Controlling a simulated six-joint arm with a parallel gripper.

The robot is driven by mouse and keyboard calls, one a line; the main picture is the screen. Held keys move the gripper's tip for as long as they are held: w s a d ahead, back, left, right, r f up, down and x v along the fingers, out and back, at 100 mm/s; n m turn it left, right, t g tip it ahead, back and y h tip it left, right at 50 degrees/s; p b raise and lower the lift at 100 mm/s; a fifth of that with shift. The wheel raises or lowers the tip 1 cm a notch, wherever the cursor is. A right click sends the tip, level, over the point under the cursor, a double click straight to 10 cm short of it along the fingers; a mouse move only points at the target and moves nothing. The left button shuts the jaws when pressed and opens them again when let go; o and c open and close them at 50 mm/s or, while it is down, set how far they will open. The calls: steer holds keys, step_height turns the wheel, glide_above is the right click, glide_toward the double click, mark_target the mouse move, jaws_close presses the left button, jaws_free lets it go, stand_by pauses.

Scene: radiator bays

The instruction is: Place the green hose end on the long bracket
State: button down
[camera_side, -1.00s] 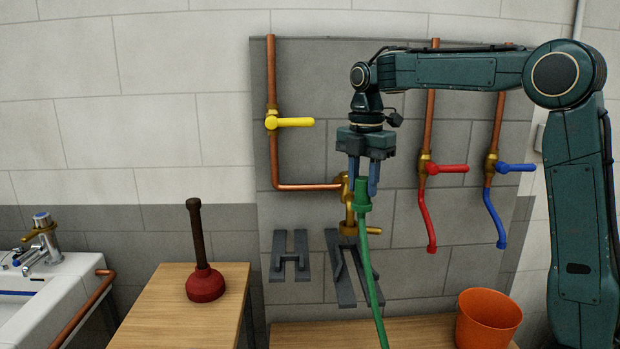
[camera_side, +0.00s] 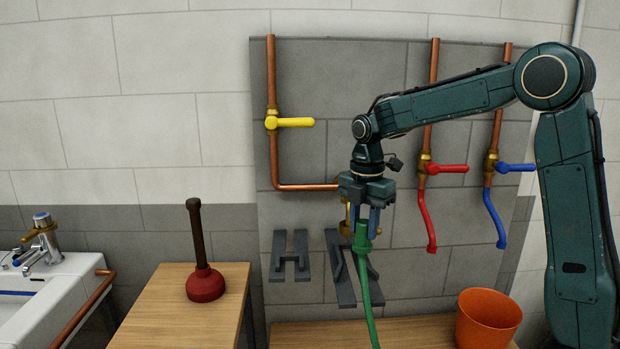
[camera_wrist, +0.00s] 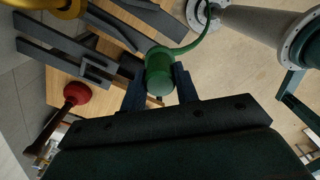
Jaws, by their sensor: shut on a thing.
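My gripper (camera_side: 364,224) is shut on the green hose end (camera_side: 361,237), with a blue finger on each side of it. The green hose (camera_side: 370,300) hangs down from it towards the bench. In the wrist view the green hose end (camera_wrist: 160,72) sits between the fingers and the hose curves away to the upper right. The long bracket (camera_side: 343,282), a dark grey forked piece on the wall, is just behind and below the hose end, and the hose partly covers it. I cannot tell whether they touch. A shorter dark grey bracket (camera_side: 291,257) is to its left.
A brass fitting (camera_side: 347,212) on the copper pipe is partly hidden behind my gripper. The yellow valve (camera_side: 290,122), red valve (camera_side: 445,168) and blue valve (camera_side: 514,167) are on the wall. An orange bucket (camera_side: 488,318) stands right, a plunger (camera_side: 205,283) left.

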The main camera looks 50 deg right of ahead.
step_height(320, 180, down, 11)
stand_by(0.8)
steer(key=c, duration=1.1)
jaws_free()
steer(key=shift+o, duration=0.2)
step_height(320, 180, up, 12)
steer(key=shift+f, duration=0.1)
steer(key=shift+r, duration=0.2)
